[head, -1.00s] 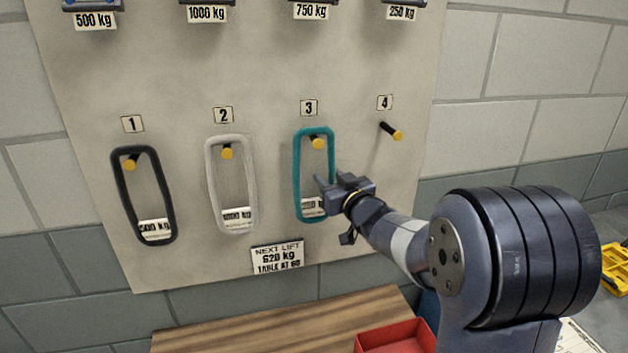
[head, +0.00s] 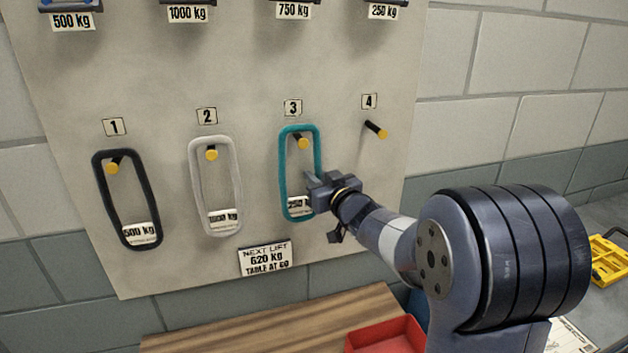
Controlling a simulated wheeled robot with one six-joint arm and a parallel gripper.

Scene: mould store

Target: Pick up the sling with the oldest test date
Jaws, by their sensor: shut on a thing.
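Three loop slings hang on the wall board. The black sling (head: 105,195) on peg 1 has a tag reading 500 kg. The white sling (head: 236,185) on peg 2 has a tag reading 1000 kg. The teal sling (head: 283,180) on peg 3 has a partly hidden tag (head: 297,205) that seems to read 250. No test dates can be read on the slings. My gripper (head: 312,187) is shut on the right-hand strand of the teal sling, low on the loop. The sling's top still rests over peg 3 (head: 302,142). My gripper covers part of its lower right side.
Peg 4 (head: 376,130) is bare. Load labels line the board's (head: 250,60) top. A sign (head: 265,258) below reads NEXT LIFT 620 kg, TABLE AT 60. A wooden bench (head: 270,325) with a red tray (head: 385,335) stands underneath. A yellow object (head: 610,258) lies far right.

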